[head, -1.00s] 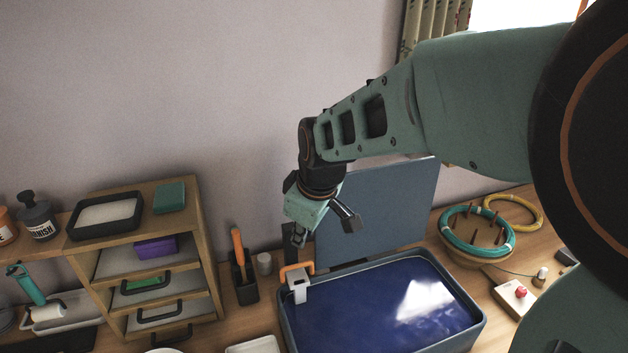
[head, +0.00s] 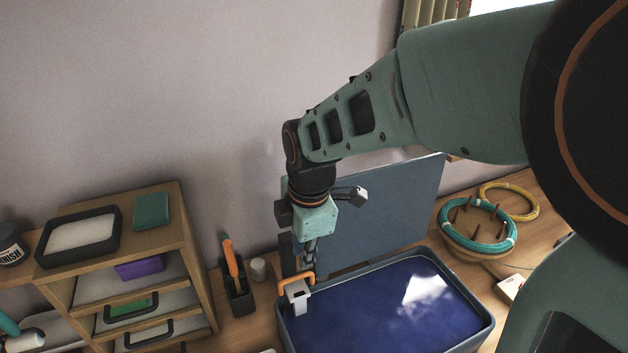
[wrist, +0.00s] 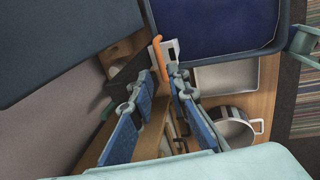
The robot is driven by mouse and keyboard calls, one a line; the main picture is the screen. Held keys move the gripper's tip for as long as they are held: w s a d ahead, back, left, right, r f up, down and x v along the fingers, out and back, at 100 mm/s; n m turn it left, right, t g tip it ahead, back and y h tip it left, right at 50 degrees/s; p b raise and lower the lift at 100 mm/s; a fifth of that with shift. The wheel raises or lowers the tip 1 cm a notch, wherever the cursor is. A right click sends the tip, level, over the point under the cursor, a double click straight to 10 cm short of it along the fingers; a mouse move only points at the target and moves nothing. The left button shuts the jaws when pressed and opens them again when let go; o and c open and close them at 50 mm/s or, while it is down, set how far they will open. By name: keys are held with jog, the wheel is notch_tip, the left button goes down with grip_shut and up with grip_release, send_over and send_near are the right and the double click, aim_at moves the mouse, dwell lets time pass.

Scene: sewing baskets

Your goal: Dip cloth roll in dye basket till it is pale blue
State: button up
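The dye basket (head: 487,335) is a blue-grey rectangular tub holding dark blue liquid (head: 380,310); it also shows at the top of the wrist view (wrist: 283,22). A pale clip-like piece (head: 299,297) with an orange handle (head: 296,280) sits at its left rim. My gripper (head: 303,268) points down just above the handle. In the wrist view my gripper (wrist: 162,82) is open, with its two fingers on either side of the orange handle (wrist: 159,60). The fingers look apart from each other, and I cannot tell whether they touch the handle. I cannot make out a cloth roll.
A blue-grey panel (head: 385,215) stands behind the basket. A dark holder with an orange-handled tool (head: 232,260) and a wooden drawer unit (head: 190,255) stand left. A coil stand (head: 478,235) is right. The wrist view shows a metal pot (wrist: 230,130).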

aim_at(300, 275)
jog(key=f+b, duration=0.1)
jog(key=f, duration=0.1)
jog(key=w+f+b, duration=0.1)
jog(key=f+b, duration=0.1)
jog(key=f, duration=0.1)
jog(key=f+b, duration=0.2)
jog(key=shift+w+a+f, duration=0.25)
jog(key=shift+a+f, duration=0.1)
jog(key=shift+f, duration=0.05)
grip_shut()
